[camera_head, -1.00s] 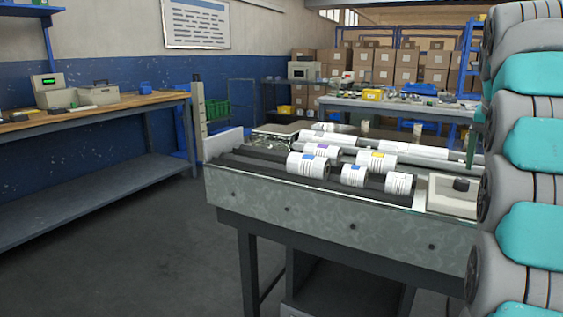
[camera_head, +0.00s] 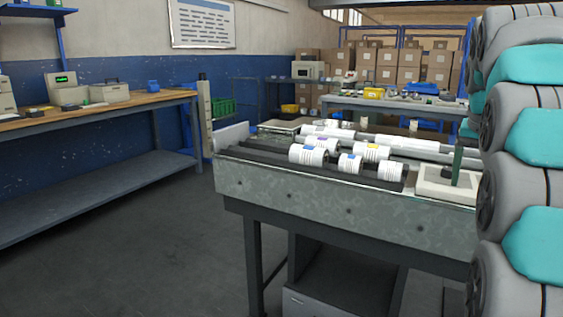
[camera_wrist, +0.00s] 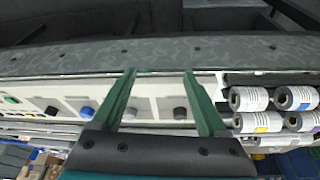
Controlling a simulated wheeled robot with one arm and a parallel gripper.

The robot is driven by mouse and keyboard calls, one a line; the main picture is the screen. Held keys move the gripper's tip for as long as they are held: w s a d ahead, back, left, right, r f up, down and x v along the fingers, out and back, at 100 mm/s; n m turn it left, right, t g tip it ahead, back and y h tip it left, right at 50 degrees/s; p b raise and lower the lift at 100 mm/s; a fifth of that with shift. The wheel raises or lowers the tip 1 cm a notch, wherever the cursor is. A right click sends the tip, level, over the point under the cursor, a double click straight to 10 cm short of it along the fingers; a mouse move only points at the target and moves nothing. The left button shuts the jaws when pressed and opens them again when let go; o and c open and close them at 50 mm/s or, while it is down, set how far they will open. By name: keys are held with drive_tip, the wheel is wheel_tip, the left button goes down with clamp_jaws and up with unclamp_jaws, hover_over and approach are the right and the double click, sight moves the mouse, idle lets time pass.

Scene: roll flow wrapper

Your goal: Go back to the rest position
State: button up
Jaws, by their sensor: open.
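In the wrist view my gripper (camera_wrist: 159,75) has its two green fingers apart, with nothing between them. The fingers point over the metal machine's pale panel, where blue, grey and black knobs (camera_wrist: 180,113) show. In the head view one green finger (camera_head: 458,162) shows above the pale panel at the machine's right end; the rest of the gripper is hidden behind my arm. The machine (camera_head: 330,205) carries several white labelled rolls (camera_head: 308,155) on dark rollers. In the wrist view the rolls (camera_wrist: 248,99) lie right of the fingers, apart from them.
A wooden workbench (camera_head: 110,105) with devices stands along the left wall. A table (camera_head: 390,107) and stacked cardboard boxes (camera_head: 410,68) are at the back. The floor (camera_head: 130,250) between the workbench and the machine is clear.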

drive_tip(key=s+a+f+n+g+y, duration=0.1)
drive_tip(key=s+a+f+n, duration=0.1)
drive_tip(key=s+a+f, duration=0.5)
drive_tip(key=s+a+f+n+g+y, duration=0.1)
drive_tip(key=s+a+f+n, duration=0.1)
drive_tip(key=s+a+f, duration=0.5)
drive_tip(key=s+a+f+n+g, duration=0.1)
drive_tip(key=s+a+f+n, duration=0.1)
drive_tip(key=s+a+f, duration=0.4)
drive_tip(key=s+a+f+n+g, duration=0.1)
drive_tip(key=s+a+f+n, duration=0.1)
drive_tip(key=s+a+f, duration=0.3)
drive_tip(key=s+f, duration=0.3)
drive_tip(key=s, duration=0.2)
drive_tip(key=shift+s+a+f+y, duration=0.15)
drive_tip(key=shift+s+a+y, duration=0.15)
drive_tip(key=shift+s+a, duration=0.05)
